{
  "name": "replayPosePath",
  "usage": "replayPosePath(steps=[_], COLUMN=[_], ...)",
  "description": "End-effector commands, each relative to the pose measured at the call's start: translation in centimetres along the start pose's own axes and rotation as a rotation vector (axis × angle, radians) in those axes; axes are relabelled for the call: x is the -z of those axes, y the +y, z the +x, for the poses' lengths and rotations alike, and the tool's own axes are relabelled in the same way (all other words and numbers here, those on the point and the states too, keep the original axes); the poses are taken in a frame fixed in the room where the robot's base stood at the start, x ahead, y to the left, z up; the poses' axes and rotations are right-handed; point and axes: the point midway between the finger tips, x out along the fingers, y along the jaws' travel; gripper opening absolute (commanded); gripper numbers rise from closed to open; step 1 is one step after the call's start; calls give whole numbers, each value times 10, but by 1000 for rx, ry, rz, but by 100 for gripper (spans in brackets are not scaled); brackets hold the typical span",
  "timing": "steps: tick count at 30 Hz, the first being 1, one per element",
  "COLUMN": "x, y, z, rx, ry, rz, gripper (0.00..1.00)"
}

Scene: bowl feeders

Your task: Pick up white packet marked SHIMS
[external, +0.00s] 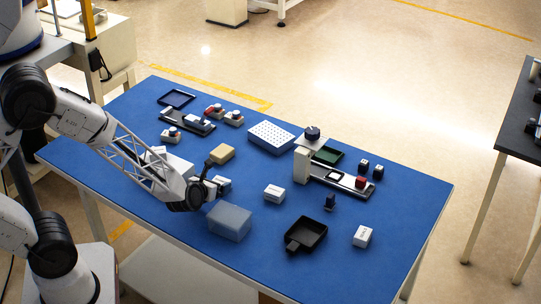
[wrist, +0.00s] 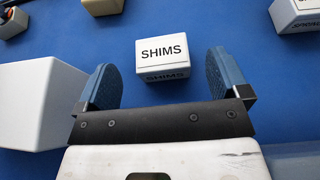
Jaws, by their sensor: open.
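The white packet marked SHIMS (wrist: 166,58) lies on the blue tabletop, with its label readable in the wrist view. In the external view the packet (external: 222,183) is just beyond my gripper and partly covered by it. My gripper (wrist: 161,82) is open, with its blue finger pads apart. In the wrist view one finger is left of the packet and the other right, with blue surface showing between packet and fingers. In the external view my gripper (external: 211,178) is low over the table. I cannot tell its exact height above the packet.
A large white box (wrist: 38,103) is close to the left finger. A tan block (external: 221,153) lies beyond, and another white packet (external: 274,194) lies to the right. A translucent bluish block (external: 229,222) is near my gripper. A black tray (external: 305,234) lies further right.

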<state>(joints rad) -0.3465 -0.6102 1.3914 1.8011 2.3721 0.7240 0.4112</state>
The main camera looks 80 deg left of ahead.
Motion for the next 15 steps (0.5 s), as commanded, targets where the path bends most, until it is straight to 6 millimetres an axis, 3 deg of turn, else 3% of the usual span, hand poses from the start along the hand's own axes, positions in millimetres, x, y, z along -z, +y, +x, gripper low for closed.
replayPosePath(steps=[8,15], x=[1,3], y=[0,0], z=[4,27], rx=[-1,-2], ry=[0,1], rz=[0,-1], gripper=[94,94])
